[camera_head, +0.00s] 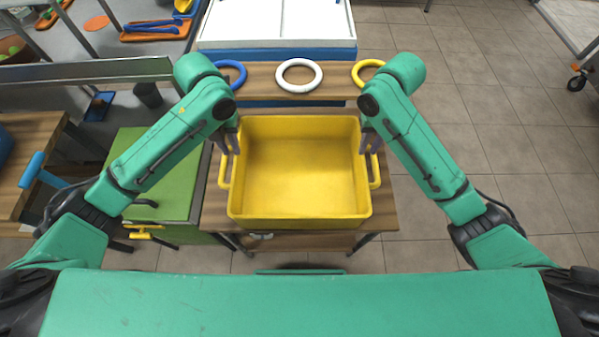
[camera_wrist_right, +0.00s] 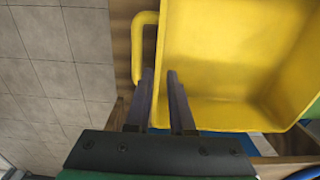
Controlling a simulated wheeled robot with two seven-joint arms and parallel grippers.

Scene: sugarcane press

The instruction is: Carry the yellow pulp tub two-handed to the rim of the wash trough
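The yellow pulp tub (camera_head: 300,180) looks empty and sits on a wooden-topped stand (camera_head: 384,215), with a loop handle on each side. My left gripper (camera_head: 227,143) is at the far end of the left handle (camera_head: 224,172), its two fingers apart. My right gripper (camera_head: 371,143) is at the far end of the right handle (camera_head: 375,172). In the right wrist view, my right gripper (camera_wrist_right: 162,76) has its fingers parallel with a gap between them, beside the tub wall and handle (camera_wrist_right: 137,50). Whether either touches the tub is unclear. I cannot tell for sure which thing is the wash trough.
A white-topped, blue-edged unit (camera_head: 275,22) stands beyond the tub. Blue (camera_head: 241,75), white (camera_head: 284,75) and yellow (camera_head: 357,75) rings lie on a wooden ledge before it. A green-topped cabinet (camera_head: 165,185) stands left. Tiled floor (camera_head: 480,120) is open at right.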

